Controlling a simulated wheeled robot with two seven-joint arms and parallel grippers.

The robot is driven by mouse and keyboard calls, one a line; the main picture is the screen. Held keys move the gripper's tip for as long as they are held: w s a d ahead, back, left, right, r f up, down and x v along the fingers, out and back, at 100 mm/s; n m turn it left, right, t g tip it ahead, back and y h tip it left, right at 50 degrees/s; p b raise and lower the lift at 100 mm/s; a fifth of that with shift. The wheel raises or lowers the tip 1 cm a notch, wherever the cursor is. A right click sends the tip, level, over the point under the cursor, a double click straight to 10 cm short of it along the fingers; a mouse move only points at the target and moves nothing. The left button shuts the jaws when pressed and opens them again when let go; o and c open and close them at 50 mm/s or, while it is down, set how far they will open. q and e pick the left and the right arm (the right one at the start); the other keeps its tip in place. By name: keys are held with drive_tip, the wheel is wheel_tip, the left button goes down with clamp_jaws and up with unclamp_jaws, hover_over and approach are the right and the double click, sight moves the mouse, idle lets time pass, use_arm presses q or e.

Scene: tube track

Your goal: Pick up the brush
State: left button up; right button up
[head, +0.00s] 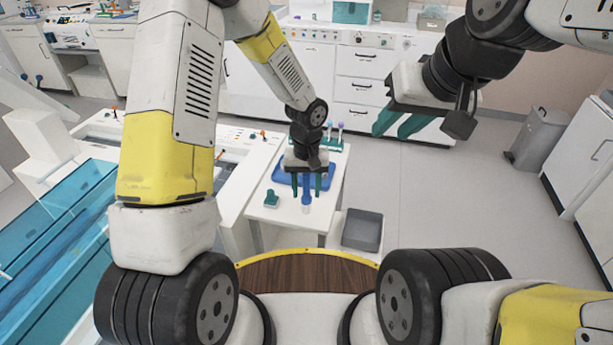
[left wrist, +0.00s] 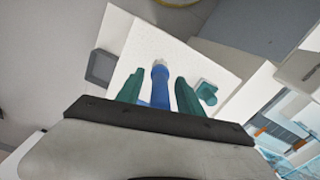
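The brush (head: 306,203) shows as a slim blue piece with a paler end, at the small white table. It also shows in the left wrist view (left wrist: 160,86), lying between the two green fingers. My left gripper (head: 306,186) is over the table with its fingers apart, one on each side of the brush. In the left wrist view, gaps show between the brush and both fingers of the left gripper (left wrist: 159,92). The brush's rear part is hidden by the gripper body. My right gripper (head: 399,124) is open and empty, held high at the right.
A blue tray (head: 284,178) lies on the white table (head: 290,215), partly behind my left gripper. A small green item (head: 271,198) stands left of the brush. A rack with tubes (head: 334,142) stands behind.

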use_arm(q)
clamp_jaws()
